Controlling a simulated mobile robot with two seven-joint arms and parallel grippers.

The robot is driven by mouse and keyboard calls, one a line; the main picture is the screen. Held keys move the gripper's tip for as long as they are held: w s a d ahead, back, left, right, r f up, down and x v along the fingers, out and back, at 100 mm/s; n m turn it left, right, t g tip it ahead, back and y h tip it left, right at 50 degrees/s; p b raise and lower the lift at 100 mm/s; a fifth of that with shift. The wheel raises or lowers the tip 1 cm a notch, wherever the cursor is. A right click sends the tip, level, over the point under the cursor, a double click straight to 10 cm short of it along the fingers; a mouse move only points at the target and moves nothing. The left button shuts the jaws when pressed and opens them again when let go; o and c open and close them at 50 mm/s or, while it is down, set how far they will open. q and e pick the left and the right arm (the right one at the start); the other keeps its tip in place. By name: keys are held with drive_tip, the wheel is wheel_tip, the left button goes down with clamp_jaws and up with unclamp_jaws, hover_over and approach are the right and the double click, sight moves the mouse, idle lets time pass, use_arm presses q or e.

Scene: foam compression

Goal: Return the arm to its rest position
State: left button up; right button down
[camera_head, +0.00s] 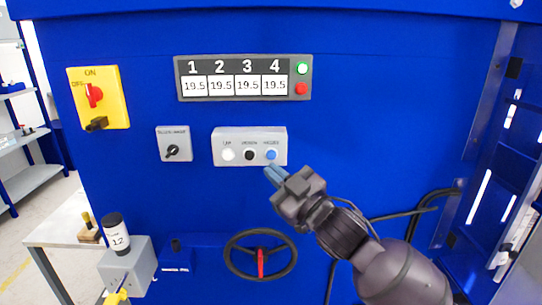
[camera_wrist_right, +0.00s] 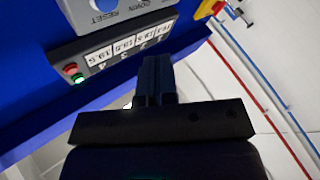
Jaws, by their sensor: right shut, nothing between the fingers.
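My right arm comes in from the lower right in the head view. Its gripper (camera_head: 272,174) is shut and empty, with the fingertips just below the blue button (camera_head: 271,155) of the grey three-button box (camera_head: 219,145). Whether the fingertips touch the panel cannot be told. In the right wrist view the shut fingers (camera_wrist_right: 155,75) point at the blue machine front, and the blue button (camera_wrist_right: 103,4) shows at the top. My left gripper is not in view.
The blue machine front carries a numbered display panel (camera_head: 244,78), a yellow switch plate (camera_head: 98,98), a small knob box (camera_head: 174,144) and a handwheel (camera_head: 260,255). A table (camera_head: 60,225) stands at the left.

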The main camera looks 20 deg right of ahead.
idle(0.4)
drive_tip(key=s+d+f+m+g+h, duration=0.1)
drive_tip(key=s+d+f+m+h, duration=0.1)
drive_tip(key=f, duration=0.6)
drive_tip(key=s+d+f+m+g+h, duration=0.1)
drive_tip(key=d+f+m+h, duration=0.15)
drive_tip(key=f, duration=0.55)
drive_tip(key=s+d+f+m+g+h, duration=0.1)
drive_tip(key=s+d+f+h, duration=0.15)
drive_tip(key=f, duration=0.55)
drive_tip(key=s+d+f+m+g+h, duration=0.1)
drive_tip(key=s+d+f+m+g, duration=0.1)
drive_tip(key=s+f, duration=0.6)
drive_tip(key=s+d+f+m+g+h, duration=0.2)
drive_tip(key=s+f, duration=0.7)
drive_tip(key=shift+s, duration=0.4)
